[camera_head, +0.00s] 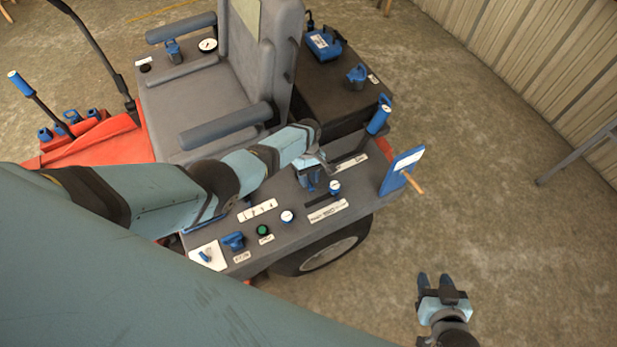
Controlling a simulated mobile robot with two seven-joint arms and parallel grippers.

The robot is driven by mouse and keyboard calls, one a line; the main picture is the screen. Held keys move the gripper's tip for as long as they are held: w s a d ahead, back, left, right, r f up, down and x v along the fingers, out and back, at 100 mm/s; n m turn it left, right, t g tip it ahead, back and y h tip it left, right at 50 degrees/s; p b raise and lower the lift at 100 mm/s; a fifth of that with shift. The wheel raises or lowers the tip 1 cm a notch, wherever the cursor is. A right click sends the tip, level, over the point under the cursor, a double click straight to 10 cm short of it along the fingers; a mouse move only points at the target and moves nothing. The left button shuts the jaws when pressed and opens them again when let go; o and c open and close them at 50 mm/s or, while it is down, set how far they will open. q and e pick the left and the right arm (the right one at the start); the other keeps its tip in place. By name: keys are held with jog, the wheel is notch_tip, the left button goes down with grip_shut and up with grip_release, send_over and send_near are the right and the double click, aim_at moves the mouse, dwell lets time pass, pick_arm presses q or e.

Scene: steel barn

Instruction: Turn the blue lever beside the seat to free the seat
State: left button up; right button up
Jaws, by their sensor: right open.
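The grey seat (190,105) stands upright on the vehicle, with padded armrests on both sides. Several blue controls sit around it, and I cannot tell which one is the seat lever. A blue-handled stick (378,118) rises from the right console's far end. A small blue lever (233,240) sits at its near end, and a blue knob (172,50) stands by the far armrest. My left gripper (313,180) points down over the middle of the right console; its jaws are too small and hidden to read. My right gripper (437,283) is open and empty, over the floor at lower right.
The right console (285,245) also bears a green button (263,230), dials and labels. A dark box (345,95) with blue fittings lies behind the seat.

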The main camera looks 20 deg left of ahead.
pick_arm(q)
jog(key=shift+o, duration=0.6)
jog(key=p+v, duration=0.2)
jog(key=v, duration=1.1)
jog(key=shift+r, duration=0.35)
jog(key=shift+w+a, duration=0.1)
